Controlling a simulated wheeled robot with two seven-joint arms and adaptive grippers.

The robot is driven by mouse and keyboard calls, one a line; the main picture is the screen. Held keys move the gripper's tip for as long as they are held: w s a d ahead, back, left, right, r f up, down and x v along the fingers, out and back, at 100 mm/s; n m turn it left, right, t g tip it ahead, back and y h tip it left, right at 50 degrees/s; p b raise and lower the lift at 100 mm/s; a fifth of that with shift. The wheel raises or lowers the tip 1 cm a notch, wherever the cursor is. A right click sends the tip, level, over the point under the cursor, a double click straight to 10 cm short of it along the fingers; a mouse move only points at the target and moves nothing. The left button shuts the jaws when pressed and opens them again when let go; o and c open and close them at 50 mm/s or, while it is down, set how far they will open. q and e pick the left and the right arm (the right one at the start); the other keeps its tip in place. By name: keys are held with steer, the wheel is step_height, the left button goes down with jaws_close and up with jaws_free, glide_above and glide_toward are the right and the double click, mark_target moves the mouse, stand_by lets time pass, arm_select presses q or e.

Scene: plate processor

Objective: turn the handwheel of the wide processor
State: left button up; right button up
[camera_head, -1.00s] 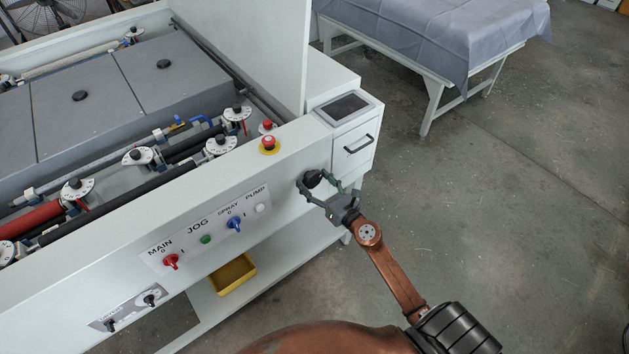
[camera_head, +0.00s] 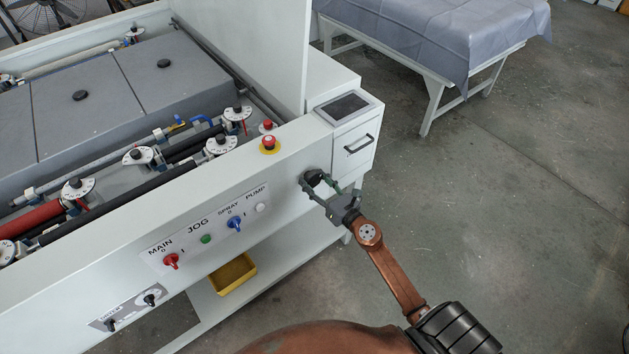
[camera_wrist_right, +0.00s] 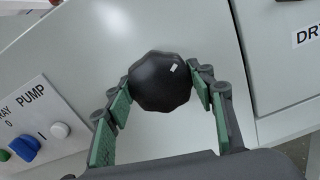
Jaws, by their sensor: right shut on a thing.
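The handwheel is a black faceted knob (camera_head: 313,178) on the front panel of the wide white processor (camera_head: 100,262), near its right end. In the right wrist view the knob (camera_wrist_right: 159,81) fills the middle, with a small white mark at its upper right. My right gripper (camera_head: 322,184) reaches it from the front right. In the wrist view its green-padded fingers (camera_wrist_right: 162,92) lie on both sides of the knob, shut on it. My left gripper is in neither view.
Left of the knob are the red MAIN switch (camera_head: 171,261), green JOG button (camera_head: 206,239), blue SPRAY switch (camera_head: 235,223) and white PUMP button (camera_head: 262,208). A red emergency button (camera_head: 268,142) sits above. A yellow bin (camera_head: 234,273) stands below. Floor at right is clear.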

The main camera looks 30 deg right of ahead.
steer(key=shift+m, duration=0.3)
steer(key=m+p, duration=0.2)
steer(key=m, duration=0.2)
steer(key=shift+m, duration=0.4)
steer(key=m+p, duration=0.2)
steer(key=m, duration=0.3)
steer(key=shift+f+m, duration=0.1)
steer(key=shift+m, duration=0.2)
steer(key=o, duration=1.2)
steer(key=shift+c, duration=0.2)
steer(key=shift+s+d, duration=0.1)
steer(key=shift+s, duration=0.1)
steer(key=s, duration=1.1)
steer(key=shift+s+d, duration=0.3)
steer(key=shift+d, duration=0.1)
